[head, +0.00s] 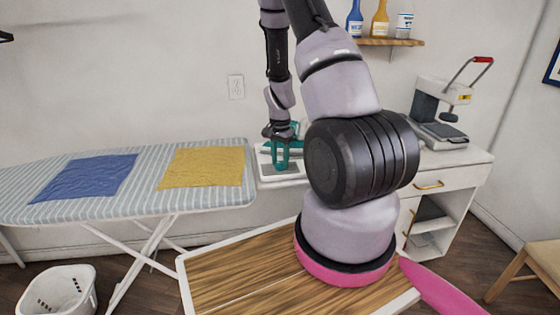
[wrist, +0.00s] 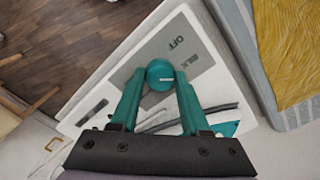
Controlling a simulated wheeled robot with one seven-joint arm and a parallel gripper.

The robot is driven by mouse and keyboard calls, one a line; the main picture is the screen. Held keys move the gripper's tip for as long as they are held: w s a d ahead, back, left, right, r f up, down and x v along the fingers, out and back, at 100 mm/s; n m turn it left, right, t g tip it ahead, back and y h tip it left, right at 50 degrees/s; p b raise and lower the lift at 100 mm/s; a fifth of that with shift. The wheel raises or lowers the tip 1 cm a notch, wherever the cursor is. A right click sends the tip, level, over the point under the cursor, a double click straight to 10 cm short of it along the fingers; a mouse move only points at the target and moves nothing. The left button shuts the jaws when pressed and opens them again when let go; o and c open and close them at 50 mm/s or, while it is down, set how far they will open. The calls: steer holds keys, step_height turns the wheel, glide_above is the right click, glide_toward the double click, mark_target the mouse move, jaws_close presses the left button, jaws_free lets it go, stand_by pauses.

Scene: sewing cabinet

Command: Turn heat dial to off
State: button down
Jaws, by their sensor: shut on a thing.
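The heat dial (wrist: 160,72) is a round teal knob with a white line on its face, in the wrist view. The line points roughly to the right in the picture. The grey panel (wrist: 125,72) beside the dial carries the word OFF above it and another word, apparently SILK, to its upper right. My gripper (wrist: 160,80) has teal fingers, one on each side of the dial, shut on it. In the head view my gripper (head: 283,152) reaches down over a white surface beside the ironing board; the dial is hidden there.
The ironing board (head: 100,207) holds a blue cloth (head: 85,177) and a yellow cloth (head: 202,167). A press (head: 440,105) stands on the white cabinet (head: 460,165) to the right. A dark cord (wrist: 212,110) and a teal piece (wrist: 228,128) lie near my fingers.

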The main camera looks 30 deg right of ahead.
mark_target(280, 163)
steer(key=n, duration=1.3)
steer(key=shift+n, duration=0.3)
stand_by(0.4)
steer(key=shift+c, duration=1.9)
jaws_free()
step_height(280, 163, up, 11)
